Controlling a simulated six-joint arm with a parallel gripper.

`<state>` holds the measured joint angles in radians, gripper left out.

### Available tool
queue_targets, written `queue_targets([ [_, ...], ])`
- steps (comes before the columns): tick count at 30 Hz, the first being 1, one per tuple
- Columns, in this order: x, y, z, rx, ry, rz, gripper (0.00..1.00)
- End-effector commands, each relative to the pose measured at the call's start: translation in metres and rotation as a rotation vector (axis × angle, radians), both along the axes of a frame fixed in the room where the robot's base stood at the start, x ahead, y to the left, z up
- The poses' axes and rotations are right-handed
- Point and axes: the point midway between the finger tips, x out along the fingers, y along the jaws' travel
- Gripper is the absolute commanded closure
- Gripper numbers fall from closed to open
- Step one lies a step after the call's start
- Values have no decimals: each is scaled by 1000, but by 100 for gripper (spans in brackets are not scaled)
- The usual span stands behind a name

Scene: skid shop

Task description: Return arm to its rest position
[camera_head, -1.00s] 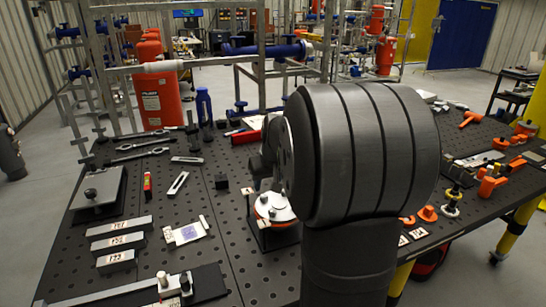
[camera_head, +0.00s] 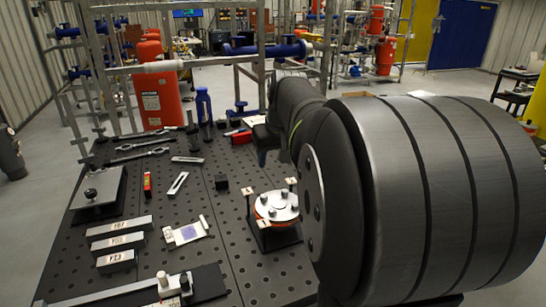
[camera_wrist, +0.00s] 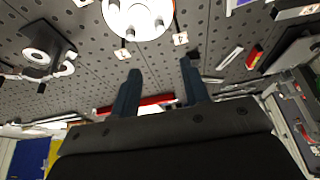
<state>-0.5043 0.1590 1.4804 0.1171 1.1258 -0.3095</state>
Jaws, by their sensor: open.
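My gripper (camera_wrist: 160,68) is open in the wrist view, its two dark fingers apart with nothing between them. It is above the black perforated table (camera_head: 135,200). In the head view my arm fills the right side, its upper part reaching toward the back of the table, and the gripper end is small and dark there. A round white-topped fixture with an orange rim (camera_head: 277,207) stands left of my arm; its pale disc also shows at the top of the wrist view (camera_wrist: 138,14).
Several labelled grey blocks (camera_head: 118,242), a sample plate (camera_head: 186,233), a slotted bar (camera_head: 178,183) and a grey plate with a knob (camera_head: 98,190) lie on the left. A red object (camera_wrist: 150,101) lies beyond the fingers. My arm hides much of the table's right side.

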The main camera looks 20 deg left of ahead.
Motion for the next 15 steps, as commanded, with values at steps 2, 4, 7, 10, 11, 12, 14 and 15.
queue_targets([
  [2, 0, 0, 0, 0, 0, 0, 58],
  [4, 0, 0, 0, 0, 0, 0, 58],
  [7, 0, 0, 0, 0, 0, 0, 58],
  [10, 1, 1, -3, -1, 1, 0, 58],
  [11, 1, 1, -5, -1, 2, 0, 58],
  [12, 2, 2, -9, -1, 3, 0, 58],
  [14, 4, 4, -16, -1, 3, 0, 58],
  [15, 5, 6, -22, -2, 5, 1, 58],
])
